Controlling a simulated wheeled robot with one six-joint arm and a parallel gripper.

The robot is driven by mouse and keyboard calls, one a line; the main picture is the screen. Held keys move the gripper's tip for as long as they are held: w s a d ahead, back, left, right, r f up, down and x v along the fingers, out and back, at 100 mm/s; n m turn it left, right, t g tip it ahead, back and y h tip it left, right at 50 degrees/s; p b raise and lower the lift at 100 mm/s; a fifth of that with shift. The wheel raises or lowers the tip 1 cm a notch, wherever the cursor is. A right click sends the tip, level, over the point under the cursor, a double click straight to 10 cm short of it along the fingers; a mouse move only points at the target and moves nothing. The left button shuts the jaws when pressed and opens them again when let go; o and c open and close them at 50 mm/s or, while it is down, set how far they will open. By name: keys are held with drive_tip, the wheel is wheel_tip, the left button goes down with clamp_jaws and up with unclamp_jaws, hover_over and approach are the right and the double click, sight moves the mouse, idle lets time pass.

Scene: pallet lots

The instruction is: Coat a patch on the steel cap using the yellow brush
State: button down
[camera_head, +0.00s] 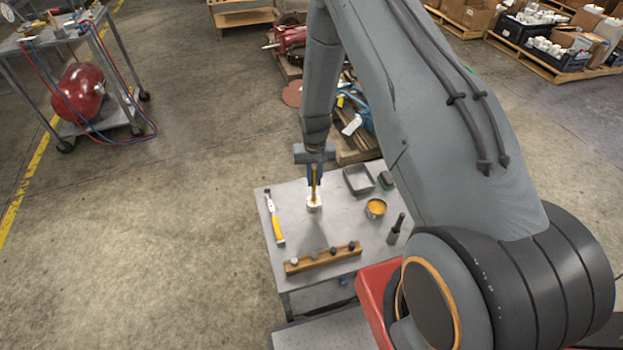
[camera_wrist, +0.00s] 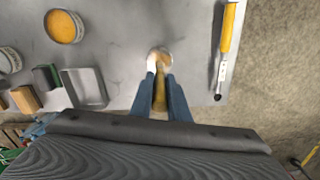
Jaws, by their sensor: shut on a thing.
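My gripper (camera_head: 314,182) is shut on the yellow brush, pointing down above the grey table. In the wrist view the brush's yellow handle (camera_wrist: 160,92) lies between the two blue fingers (camera_wrist: 160,100). The brush also shows in the head view (camera_head: 314,178). Its lower end is at a small pale round piece, which seems to be the steel cap (camera_head: 314,207). The cap also shows in the wrist view (camera_wrist: 166,53). The brush covers part of its top, so I cannot tell how much is coated. An open tin of orange-yellow paint (camera_head: 375,209) stands to the right.
A yellow-handled tool (camera_head: 275,222) lies at the left edge. A dark tool (camera_head: 396,229) stands at the right.

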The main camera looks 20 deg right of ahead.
wheel_tip(320, 180, up, 8)
drive_tip(key=w+a+p, duration=0.1)
drive_tip(key=a+p, duration=0.1)
drive_tip(key=shift+a+p, duration=0.3)
drive_tip(key=shift+p, duration=0.05)
idle(1.2)
drive_tip(key=shift+r, duration=0.1)
idle(0.5)
